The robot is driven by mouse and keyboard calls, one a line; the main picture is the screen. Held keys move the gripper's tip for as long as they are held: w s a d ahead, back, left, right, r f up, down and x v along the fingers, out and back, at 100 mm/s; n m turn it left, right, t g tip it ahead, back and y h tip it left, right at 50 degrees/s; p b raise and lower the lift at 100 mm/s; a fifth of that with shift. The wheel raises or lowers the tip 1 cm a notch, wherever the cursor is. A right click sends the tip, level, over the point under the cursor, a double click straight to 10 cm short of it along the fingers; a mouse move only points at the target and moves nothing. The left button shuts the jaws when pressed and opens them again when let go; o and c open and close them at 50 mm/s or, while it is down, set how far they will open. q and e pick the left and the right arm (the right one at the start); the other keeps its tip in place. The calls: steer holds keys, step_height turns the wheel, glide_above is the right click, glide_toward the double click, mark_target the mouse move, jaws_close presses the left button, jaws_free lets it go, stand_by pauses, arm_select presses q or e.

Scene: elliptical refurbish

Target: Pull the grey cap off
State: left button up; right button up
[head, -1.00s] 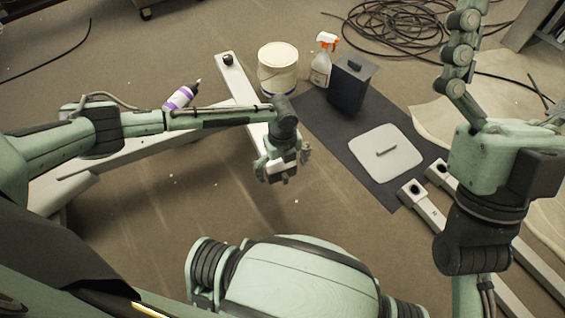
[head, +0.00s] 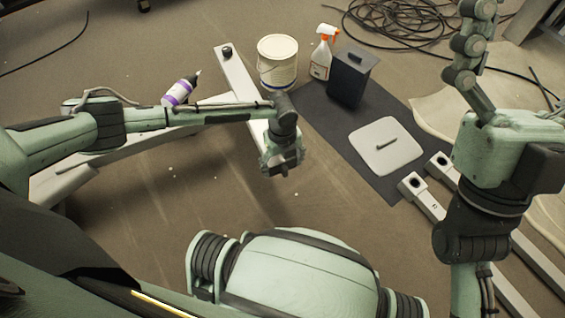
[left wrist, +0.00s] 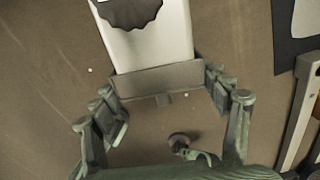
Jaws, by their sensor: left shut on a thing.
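The grey cap (left wrist: 160,82) is a flat grey block on the near end of a white beam (left wrist: 150,45) in the left wrist view. In the head view my left gripper (head: 283,166) is at the near end of the white beam (head: 238,80) and hides the cap. My right gripper (head: 478,60) is at the right, raised, with one long finger pointing up; its other finger is mostly out of view.
A purple-banded bottle (head: 180,92), a white bucket (head: 278,62), a spray bottle (head: 322,55) and a dark box (head: 351,78) stand farther back. A white lid-like panel (head: 386,147) lies on a dark mat (head: 330,125). Capped beams (head: 420,195) lie right. Floor in front is clear.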

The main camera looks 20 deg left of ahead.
arm_select(q)
steer(key=c, duration=1.1)
steer(key=shift+s+d, duration=0.1)
steer(key=shift+s, duration=0.1)
steer(key=shift+s+d+r+p, duration=0.1)
steer(key=shift+s+d+p, duration=0.55)
steer(key=shift+p, duration=0.1)
steer(key=shift+s+d+p, duration=1.45)
steer(key=shift+s+d, duration=0.55)
steer(key=shift+s, duration=0.2)
